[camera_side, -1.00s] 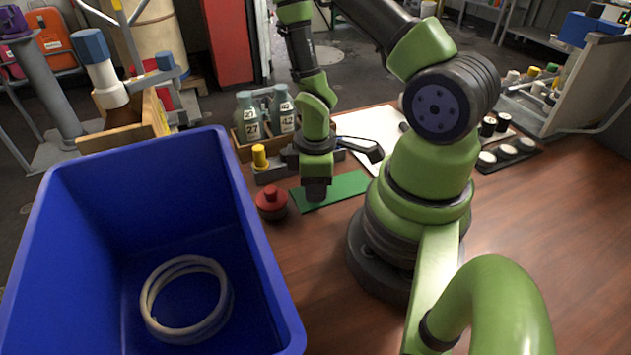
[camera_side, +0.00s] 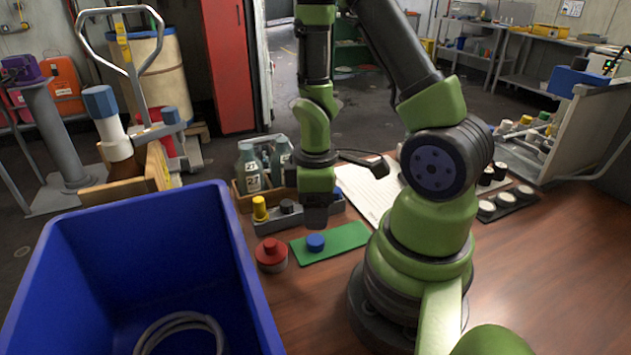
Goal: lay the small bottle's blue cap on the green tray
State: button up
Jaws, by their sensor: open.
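The blue cap (camera_side: 315,242) lies on the green tray (camera_side: 345,241), toward its left part. My gripper (camera_side: 316,217) is above the cap and apart from it, pointing down, and holds nothing that I can see; its fingers look dark and small here. Grey bottles with number labels (camera_side: 249,170) stand in a wooden crate (camera_side: 240,203) behind and to the left of my gripper. Another larger bottle with a blue cap (camera_side: 99,101) stands at the far left. I cannot tell which bottle the cap on the tray came from.
A red knob-like piece (camera_side: 271,254) sits just left of the tray. A grey block with a yellow peg (camera_side: 260,208) stands behind it. A large blue bin (camera_side: 225,250) fills the left front. A white sheet (camera_side: 365,190) lies behind the tray. The wooden table (camera_side: 540,275) is clear at right.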

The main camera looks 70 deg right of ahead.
jog(key=s+a+r+m+t+y, duration=0.1)
jog(key=a+r+m+t, duration=0.2)
jog(key=r, duration=0.8)
jog(key=s+a+r+m+t+y, duration=0.1)
jog(key=s+a+r+m+t, duration=0.1)
jog(key=a+r+m+t, duration=0.2)
jog(key=a+r+m, duration=0.1)
jog(key=a+r, duration=0.2)
jog(key=r, duration=0.5)
jog(key=shift+m, duration=0.3)
